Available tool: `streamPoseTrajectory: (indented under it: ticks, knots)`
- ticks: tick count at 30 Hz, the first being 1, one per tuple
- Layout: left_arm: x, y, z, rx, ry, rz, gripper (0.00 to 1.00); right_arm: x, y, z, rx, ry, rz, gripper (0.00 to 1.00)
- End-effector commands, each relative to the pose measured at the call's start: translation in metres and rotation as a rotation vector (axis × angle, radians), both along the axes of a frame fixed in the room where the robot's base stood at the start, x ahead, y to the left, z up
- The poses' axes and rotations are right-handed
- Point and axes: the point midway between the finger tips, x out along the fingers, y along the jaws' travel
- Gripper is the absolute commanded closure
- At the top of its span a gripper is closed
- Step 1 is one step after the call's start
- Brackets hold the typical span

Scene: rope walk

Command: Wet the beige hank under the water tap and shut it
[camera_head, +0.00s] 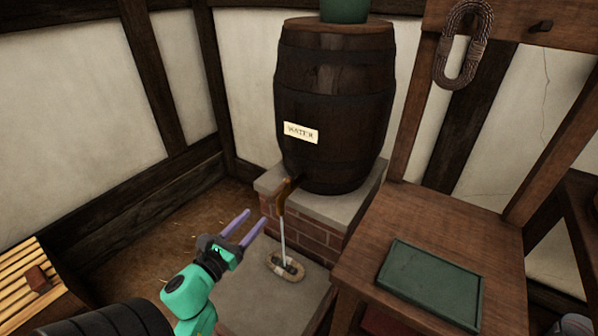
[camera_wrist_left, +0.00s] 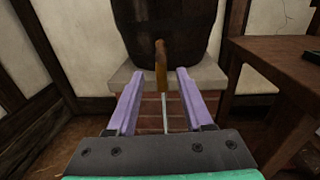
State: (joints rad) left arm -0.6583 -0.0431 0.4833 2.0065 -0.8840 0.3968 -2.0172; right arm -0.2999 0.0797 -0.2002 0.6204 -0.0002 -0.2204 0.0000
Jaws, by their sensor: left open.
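A dark wooden barrel (camera_head: 333,95) with a "WATER" label stands on a brick and stone base. Its brown tap (camera_head: 284,192) sticks out low at the front, and a thin pale stream (camera_head: 283,238) runs down from it. The beige hank (camera_head: 275,260) lies on a stone slab, and the stream comes down onto it. My left gripper (camera_head: 256,217) is open and empty, just left of the stream and a little below the tap. In the left wrist view, the tap (camera_wrist_left: 160,62) shows midway between the open fingertips and beyond them. My right gripper is not in view.
A wooden bench (camera_head: 370,255) stands close on the right with a green tray (camera_head: 432,284) on it. A slatted wooden piece (camera_head: 32,270) is at lower left. The floor left of the base is clear.

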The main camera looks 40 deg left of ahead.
Motion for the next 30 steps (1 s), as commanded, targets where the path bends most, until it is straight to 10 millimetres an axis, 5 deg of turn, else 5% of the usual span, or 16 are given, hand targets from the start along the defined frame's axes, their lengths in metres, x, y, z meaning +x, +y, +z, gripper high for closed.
streamPoseTrajectory:
  ticks: [5, 18, 30]
  knots:
    - [0.02, 0.001, 0.003, 0.019, -0.004, -0.005, 0.49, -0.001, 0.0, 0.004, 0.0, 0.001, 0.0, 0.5]
    - [0.129, 0.013, 0.001, 0.012, -0.003, -0.001, 0.49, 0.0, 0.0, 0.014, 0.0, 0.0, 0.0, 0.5]
    - [0.144, 0.014, -0.001, 0.011, 0.0, -0.001, 0.53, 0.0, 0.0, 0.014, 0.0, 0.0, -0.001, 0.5]
